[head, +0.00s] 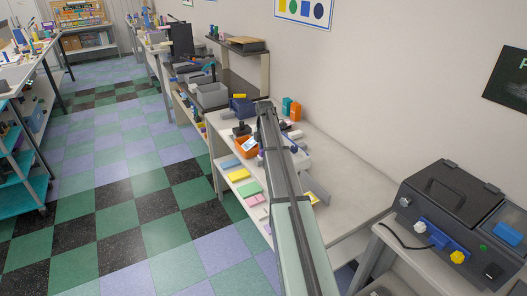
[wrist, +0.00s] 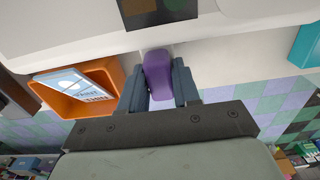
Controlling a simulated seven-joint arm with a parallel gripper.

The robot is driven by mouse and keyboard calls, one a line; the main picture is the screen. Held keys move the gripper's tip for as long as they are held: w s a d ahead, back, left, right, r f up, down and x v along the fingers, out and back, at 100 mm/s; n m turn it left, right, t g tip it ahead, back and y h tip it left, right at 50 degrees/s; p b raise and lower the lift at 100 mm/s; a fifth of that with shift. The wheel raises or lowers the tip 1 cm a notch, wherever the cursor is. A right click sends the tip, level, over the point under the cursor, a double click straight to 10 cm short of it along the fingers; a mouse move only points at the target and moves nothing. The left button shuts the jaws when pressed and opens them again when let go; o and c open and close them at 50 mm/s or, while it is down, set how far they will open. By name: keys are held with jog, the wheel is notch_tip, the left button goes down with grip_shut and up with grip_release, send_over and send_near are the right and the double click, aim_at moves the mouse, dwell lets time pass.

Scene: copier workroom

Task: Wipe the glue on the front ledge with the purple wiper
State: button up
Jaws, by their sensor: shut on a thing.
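My gripper (wrist: 159,88) is shut on the purple wiper (wrist: 160,68), which sits between the two blue-grey fingers in the wrist view. The wiper's far end lies close to the edge of a pale surface (wrist: 85,38); I cannot tell whether it touches. A dark patch with brownish marks (wrist: 150,12) is on that surface, just beyond the wiper; I cannot tell if it is the glue. In the head view my arm hides the wiper and most of the gripper, over the pale workbench (head: 345,190). No glue can be made out there.
An orange bin (wrist: 112,70) with a white-and-blue printed packet is left of the gripper; it also shows in the head view (head: 240,152). Coloured pads (head: 249,188) lie on a lower shelf. A dark machine (head: 445,215) is at right.

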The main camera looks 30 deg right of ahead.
jog(key=shift+w, duration=0.95)
jog(key=shift+a, duration=0.15)
jog(key=shift+s+a, duration=0.1)
jog(key=shift+a, duration=1)
jog(key=shift+d, duration=0.1)
jog(key=shift+d, duration=1.15)
jog(key=shift+a, duration=1.2)
